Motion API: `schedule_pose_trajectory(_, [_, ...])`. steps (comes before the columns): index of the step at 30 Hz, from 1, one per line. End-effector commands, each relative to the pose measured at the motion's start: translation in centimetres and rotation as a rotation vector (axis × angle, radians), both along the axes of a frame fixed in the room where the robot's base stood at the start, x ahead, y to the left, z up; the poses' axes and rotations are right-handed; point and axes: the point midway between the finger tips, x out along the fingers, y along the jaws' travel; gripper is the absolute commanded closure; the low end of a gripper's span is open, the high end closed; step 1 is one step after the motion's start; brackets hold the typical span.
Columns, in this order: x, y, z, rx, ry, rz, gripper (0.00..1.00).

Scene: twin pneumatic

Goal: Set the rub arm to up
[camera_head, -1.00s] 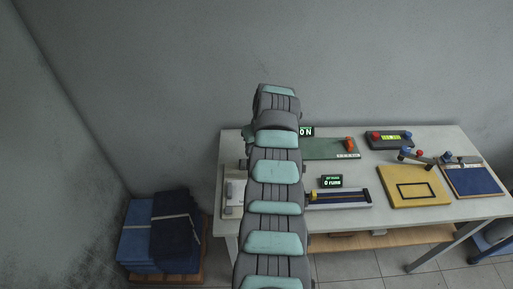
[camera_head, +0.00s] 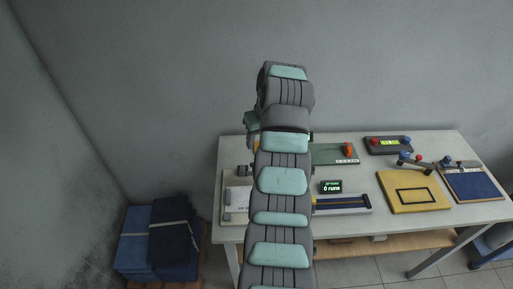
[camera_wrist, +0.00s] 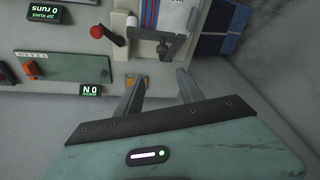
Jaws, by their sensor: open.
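In the wrist view, a lever with a red ball knob (camera_wrist: 97,31) stands at top centre. Beside it, a grey arm (camera_wrist: 150,36) on a pale base reaches over a striped white cloth (camera_wrist: 172,14). This looks like the rub arm, but no label is legible and I cannot tell whether it is up or down. My gripper (camera_wrist: 160,74) is open and empty; in the wrist view its fingers appear just below this mechanism, apart from it. In the head view my arm hides my gripper and most of this station.
A green board (camera_head: 328,154) with an orange knob (camera_head: 349,149) is near the station. A slide unit (camera_head: 342,205), yellow board (camera_head: 412,196), blue board (camera_head: 472,184) and control box (camera_head: 388,146) stand further right on the table.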

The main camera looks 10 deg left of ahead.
Motion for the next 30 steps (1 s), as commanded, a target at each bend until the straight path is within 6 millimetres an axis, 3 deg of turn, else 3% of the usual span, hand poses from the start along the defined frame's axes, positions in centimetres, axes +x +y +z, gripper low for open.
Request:
schedule_pose_trajectory(5, [-0.4,-0.3,1.3,-0.001,0.003,0.0,0.55])
schedule_pose_trajectory(13, [-0.4,-0.3,1.4,-0.001,0.003,0.0,0.55])
schedule_pose_trajectory(17, [-0.4,0.0,1.0,0.003,0.0,-0.001,0.65])
schedule_pose_trajectory(23, [-0.2,3.3,-2.9,0.062,-0.051,-0.031,0.81])
schedule_pose_trajectory(30, [-1.6,9.8,-7.7,0.26,-0.143,-0.129,1.0])
